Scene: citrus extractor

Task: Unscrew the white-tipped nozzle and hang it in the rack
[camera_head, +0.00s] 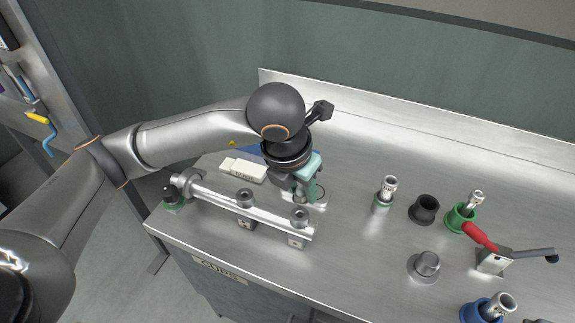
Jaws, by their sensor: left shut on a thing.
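My left gripper (308,194) reaches down over the bench beside the right end of a metal rail (218,196). It is shut on a small fitting that is mostly hidden by the fingers. I cannot tell whether this fitting has a white tip, or whether it touches the bench. The rail carries several dark round ports or caps and small labels. A dark fitting with a green base (172,197) is at its left end. A metal nozzle with a green ring (384,194) stands upright to the right. My right gripper is not in view.
A white block (244,169) lies behind the rail. A raised back edge borders the bench.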

